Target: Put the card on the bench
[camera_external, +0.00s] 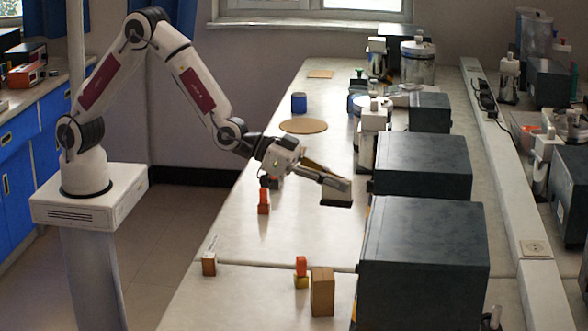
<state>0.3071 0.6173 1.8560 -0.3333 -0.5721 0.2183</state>
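My gripper (328,182) is over the middle of the bench (215,303), stretched to the right and tilted slightly down. A pale piece with a dark lower edge shows at its tip; I cannot tell whether this is part of the fingers or something held. No card can be identified for certain. A thin white strip (212,243) lies or stands just behind a small brown block (209,265) at the bench's left edge. A flat tan square (320,74) lies at the far end of the bench.
Orange blocks (264,202) and a taller brown block (322,292) stand on the bench. A round tan disc (303,126) and a blue cup (299,103) are farther back. Large dark boxes (424,262) line the right side. The bench's left middle is mostly clear.

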